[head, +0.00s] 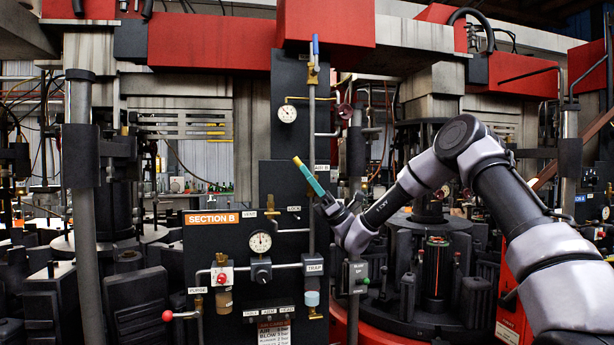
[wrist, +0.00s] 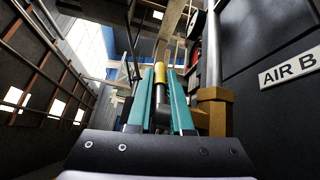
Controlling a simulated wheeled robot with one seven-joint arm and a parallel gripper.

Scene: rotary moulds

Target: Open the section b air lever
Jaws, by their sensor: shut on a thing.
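The section B air lever has a yellow handle (wrist: 160,73); its tip (head: 297,160) also shows in the head view, just past my fingertips. My gripper (head: 308,176) has teal fingers and reaches the panel from the right. In the wrist view its fingers (wrist: 161,88) are shut on the lever, one on each side. A brass valve body (wrist: 215,112) stands right of the fingers on a vertical pipe. The "AIR B" label (wrist: 289,68) is on the dark panel to the right. My fingers hide part of the lever, so its exact angle is hard to tell.
The SECTION B sign (head: 212,219), a pressure gauge (head: 260,242) and a trap bowl (head: 312,298) are on the panel below. A blue-handled valve (head: 315,55) is above. A red-knobbed purge lever (head: 168,316) sticks out at lower left.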

